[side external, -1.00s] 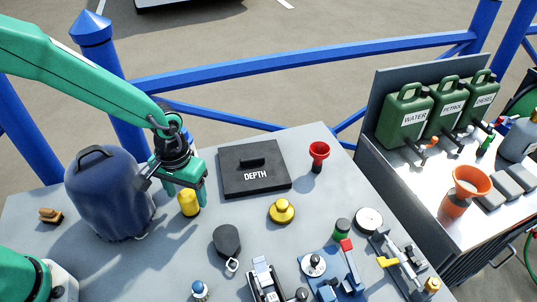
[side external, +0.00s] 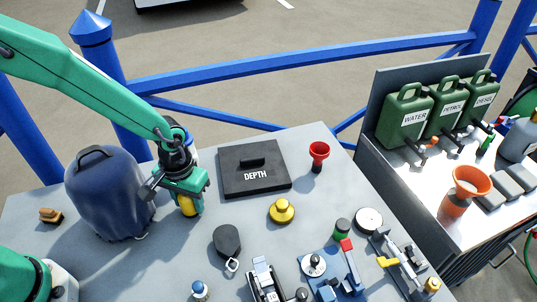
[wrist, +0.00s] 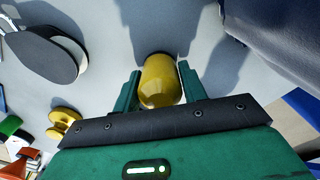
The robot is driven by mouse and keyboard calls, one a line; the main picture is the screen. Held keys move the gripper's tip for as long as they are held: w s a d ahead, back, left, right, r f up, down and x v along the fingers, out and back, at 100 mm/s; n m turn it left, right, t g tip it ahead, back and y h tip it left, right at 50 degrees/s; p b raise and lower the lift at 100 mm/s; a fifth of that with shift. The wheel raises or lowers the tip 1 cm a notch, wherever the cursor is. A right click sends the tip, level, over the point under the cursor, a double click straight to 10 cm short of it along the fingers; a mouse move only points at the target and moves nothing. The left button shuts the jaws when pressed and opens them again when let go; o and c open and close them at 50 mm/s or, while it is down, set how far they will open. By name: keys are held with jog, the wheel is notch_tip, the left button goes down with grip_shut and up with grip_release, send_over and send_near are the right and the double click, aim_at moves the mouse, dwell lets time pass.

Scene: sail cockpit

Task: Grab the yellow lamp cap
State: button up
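The yellow lamp cap (side external: 187,206) is a small upright cylinder with a rounded top, standing on the grey table right of the blue bag. In the wrist view the cap (wrist: 160,82) shows between the two green fingers. My gripper (side external: 190,208) is lowered over it and hides part of it in the side view. In the wrist view my gripper (wrist: 160,74) is open, with one finger on each side of the cap and very little room between. I see no clear grip on it.
The blue bag (side external: 105,195) stands close on the left. A black DEPTH board (side external: 254,172) lies behind to the right. A yellow knobbed disc (side external: 281,212), a black paddle-shaped thing (side external: 227,240) and a red funnel (side external: 319,157) are also on the table.

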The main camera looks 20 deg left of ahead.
jog(key=c, duration=0.5)
jog(key=shift+o, duration=0.2)
jog(key=shift+r, duration=0.15)
jog(key=shift+r, duration=0.4)
notch_tip(320, 180, up, 3)
jog(key=s+d+r, duration=0.7)
jog(key=s, duration=0.2)
jog(key=shift+s, duration=0.25)
